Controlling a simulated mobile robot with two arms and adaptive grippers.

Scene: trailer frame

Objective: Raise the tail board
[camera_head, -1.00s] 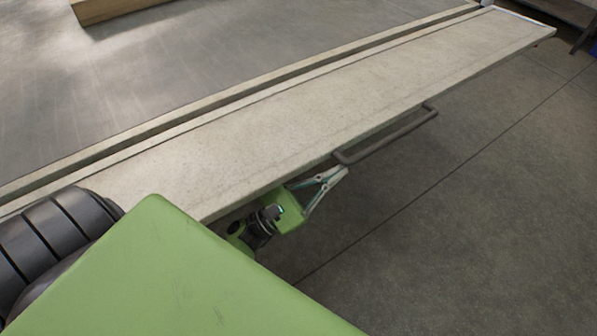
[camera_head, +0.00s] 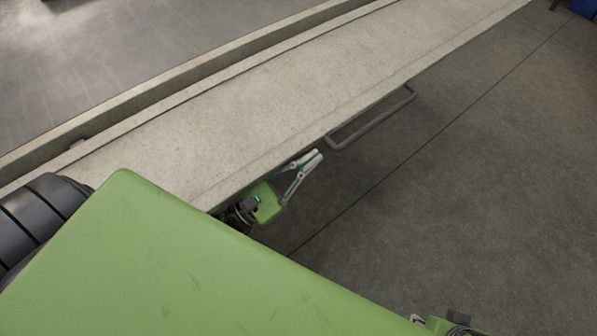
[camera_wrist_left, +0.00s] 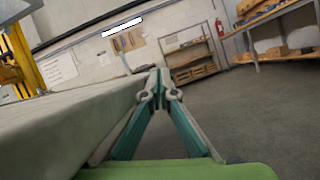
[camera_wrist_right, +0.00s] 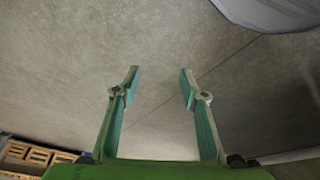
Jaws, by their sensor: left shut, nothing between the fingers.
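The tail board (camera_head: 270,100) is a long pale panel that runs from lower left to upper right in the head view. It also shows along the left of the left wrist view (camera_wrist_left: 60,125). A grey bar handle (camera_head: 372,120) sticks out from its outer edge. My left gripper (camera_head: 316,156) is shut and empty beside that edge, a little short of the handle and apart from it. In the left wrist view its fingertips (camera_wrist_left: 157,75) meet. My right gripper (camera_wrist_right: 160,75) is open and empty over bare floor; only a bit of its arm shows at the head view's bottom edge.
The grey trailer bed (camera_head: 130,50) lies behind the tail board, with a raised strip between them. The floor (camera_head: 470,190) to the right is clear. Shelves (camera_wrist_left: 192,60) and a workbench (camera_wrist_left: 270,45) stand far off in the left wrist view.

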